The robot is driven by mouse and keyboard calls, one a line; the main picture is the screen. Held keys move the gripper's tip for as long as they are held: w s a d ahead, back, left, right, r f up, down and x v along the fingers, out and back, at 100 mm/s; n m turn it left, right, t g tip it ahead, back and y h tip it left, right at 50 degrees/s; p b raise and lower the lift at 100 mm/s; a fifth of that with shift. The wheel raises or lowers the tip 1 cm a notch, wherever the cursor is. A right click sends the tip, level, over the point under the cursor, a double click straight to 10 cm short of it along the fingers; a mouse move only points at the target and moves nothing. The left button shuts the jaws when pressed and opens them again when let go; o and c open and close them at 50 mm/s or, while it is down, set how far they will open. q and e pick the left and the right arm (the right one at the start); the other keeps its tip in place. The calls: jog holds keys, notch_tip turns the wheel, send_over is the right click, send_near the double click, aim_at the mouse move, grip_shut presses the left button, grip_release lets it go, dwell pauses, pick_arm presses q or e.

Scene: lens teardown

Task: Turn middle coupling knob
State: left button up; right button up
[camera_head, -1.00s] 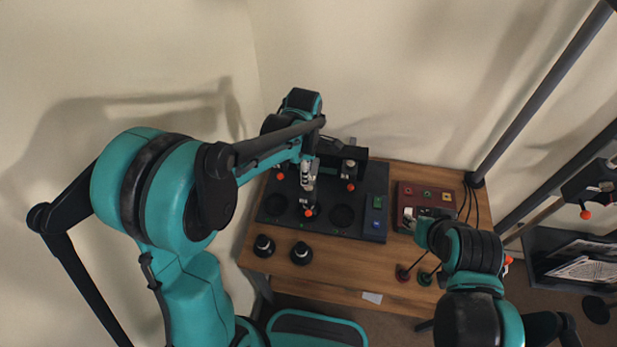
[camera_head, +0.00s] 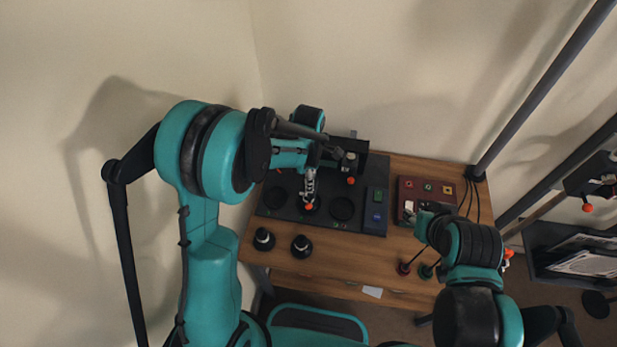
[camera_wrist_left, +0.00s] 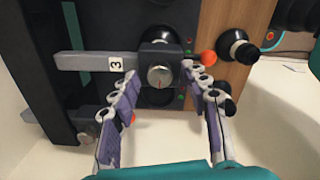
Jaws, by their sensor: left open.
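A knob with a round silver face (camera_wrist_left: 160,76) sits on a dark block in the left wrist view, beside a grey bar labelled "3" (camera_wrist_left: 115,64). My left gripper (camera_wrist_left: 159,72) is open, its two purple-padded fingers spread to either side of the knob. I cannot tell whether the fingers touch it. In the head view my left gripper (camera_head: 309,190) points down over the black station (camera_head: 375,165) and hides the knob. My right gripper (camera_head: 411,208) is at the red box (camera_head: 426,194); its fingers are too small to read.
Orange balls (camera_wrist_left: 208,57) stick out near the block. Two black round parts (camera_head: 264,239) (camera_head: 302,246) stand on the wooden table (camera_head: 335,265) in front of the station. Cables (camera_head: 470,200) run at the table's right side. The table's front middle is mostly clear.

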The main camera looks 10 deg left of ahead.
pick_arm(q)
grip_shut()
jog(key=shift+m, duration=0.3)
jog(key=m+b, duration=0.1)
jog(key=m, duration=0.2)
jog(key=shift+m+b, duration=0.35)
jog(key=shift+m, duration=0.05)
jog(key=m+b, duration=0.1)
jog(key=m, duration=0.3)
jog(key=shift+m, duration=0.3)
jog(key=m+b, duration=0.1)
jog(key=m, duration=0.3)
jog(key=shift+m+b, duration=0.3)
jog(key=shift+m, duration=2.1)
